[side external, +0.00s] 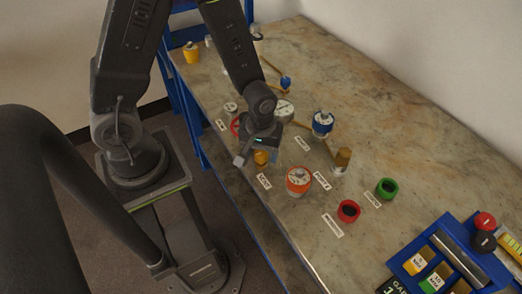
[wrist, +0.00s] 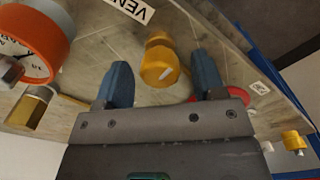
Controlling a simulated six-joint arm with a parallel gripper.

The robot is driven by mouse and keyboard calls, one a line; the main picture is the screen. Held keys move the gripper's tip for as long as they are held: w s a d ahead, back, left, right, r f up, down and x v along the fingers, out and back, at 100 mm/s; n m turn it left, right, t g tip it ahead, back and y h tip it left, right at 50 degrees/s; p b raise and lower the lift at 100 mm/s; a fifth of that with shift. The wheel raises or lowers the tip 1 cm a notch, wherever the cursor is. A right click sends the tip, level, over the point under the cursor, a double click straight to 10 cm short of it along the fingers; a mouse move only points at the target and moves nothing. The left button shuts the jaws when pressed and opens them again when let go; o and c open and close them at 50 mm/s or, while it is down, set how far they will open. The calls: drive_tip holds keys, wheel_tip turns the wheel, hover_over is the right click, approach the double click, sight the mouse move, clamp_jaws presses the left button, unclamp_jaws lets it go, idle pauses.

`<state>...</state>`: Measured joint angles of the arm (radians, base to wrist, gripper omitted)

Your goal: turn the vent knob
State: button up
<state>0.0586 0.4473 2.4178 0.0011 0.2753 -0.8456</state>
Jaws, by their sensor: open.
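The yellow vent knob (wrist: 159,66) has a white mark on its face and shows in the wrist view between my two fingers, a little beyond their tips. A label reading "VEN", cut off by the frame, lies beside it. In the side view the yellow knob (side external: 261,158) sits near the front edge of the table, just below my gripper (side external: 257,156). My gripper is open, with its blue fingers apart on either side of the knob in the wrist view (wrist: 162,75). I cannot tell whether a finger touches it.
An orange-rimmed gauge (side external: 298,181) stands right of the knob. A red handwheel (side external: 235,126) is to its left, partly hidden by my gripper. A blue-rimmed gauge (side external: 322,123) is behind. Red (side external: 348,211) and green (side external: 387,188) rings and a blue tray (side external: 410,249) lie further right.

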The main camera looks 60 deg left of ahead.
drive_tip(key=c, duration=0.9)
drive_tip(key=m, duration=0.4)
drive_tip(key=shift+m, duration=0.4)
drive_tip(key=m, duration=0.9)
drive_tip(key=shift+m, duration=2.1)
